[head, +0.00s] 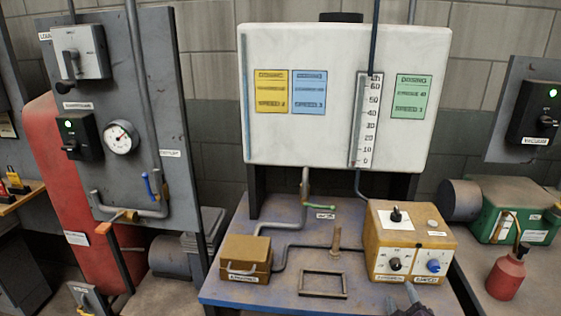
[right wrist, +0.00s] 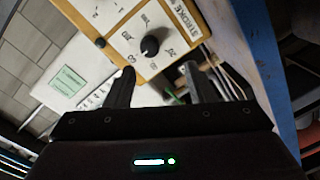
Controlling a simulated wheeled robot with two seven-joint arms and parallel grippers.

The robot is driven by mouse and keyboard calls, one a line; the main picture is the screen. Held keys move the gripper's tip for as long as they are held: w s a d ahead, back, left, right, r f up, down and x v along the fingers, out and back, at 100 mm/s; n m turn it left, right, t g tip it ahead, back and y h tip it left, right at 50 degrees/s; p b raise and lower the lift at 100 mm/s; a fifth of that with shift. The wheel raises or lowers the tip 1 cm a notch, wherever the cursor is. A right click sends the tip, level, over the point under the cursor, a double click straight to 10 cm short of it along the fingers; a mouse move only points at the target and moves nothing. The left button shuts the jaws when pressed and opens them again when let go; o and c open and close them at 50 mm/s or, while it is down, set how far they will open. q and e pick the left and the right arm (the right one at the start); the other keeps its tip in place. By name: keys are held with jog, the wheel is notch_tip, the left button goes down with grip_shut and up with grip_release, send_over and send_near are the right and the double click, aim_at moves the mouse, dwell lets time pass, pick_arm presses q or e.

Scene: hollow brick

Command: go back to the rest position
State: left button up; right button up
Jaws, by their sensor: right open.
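My right gripper (head: 410,300) shows at the bottom edge of the head view, just in front of the yellow control box (head: 412,230). The box also carries a blue knob (head: 433,266) and a black switch on top (head: 396,215). My left gripper is not in view.
The blue bench (head: 235,288) bears a small brown box (head: 246,258), a dark rectangular frame (head: 322,284) and grey pipes. A white tank (head: 340,60) with a scale (head: 368,125) stands behind. A red oil can (head: 507,275) stands at right, a grey panel (head: 180,90) at left.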

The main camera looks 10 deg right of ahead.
jog(key=s+a+f+m+g+y, duration=0.35)
jog(key=s+a+g, duration=0.4)
jog(key=a, duration=0.35)
jog(key=s+a+r+m+g, duration=0.1)
jog(key=s+a+m+g, duration=0.15)
jog(key=s, duration=0.45)
jog(key=s+a+r+m+g, duration=0.1)
jog(key=s+a+r+g, duration=0.15)
jog(key=s, duration=0.55)
notch_tip(320, 180, down, 29)
jog(key=g, duration=0.2)
jog(key=s+d+f, duration=0.1)
jog(key=s+f, duration=0.9)
jog(key=s+d+f+g, duration=0.1)
jog(key=s+d+f, duration=0.1)
jog(key=s+f, duration=0.8)
jog(key=shift+s+d+n+y, duration=0.25)
jog(key=shift+s+n+y, duration=0.1)
jog(key=shift+s, duration=0.15)
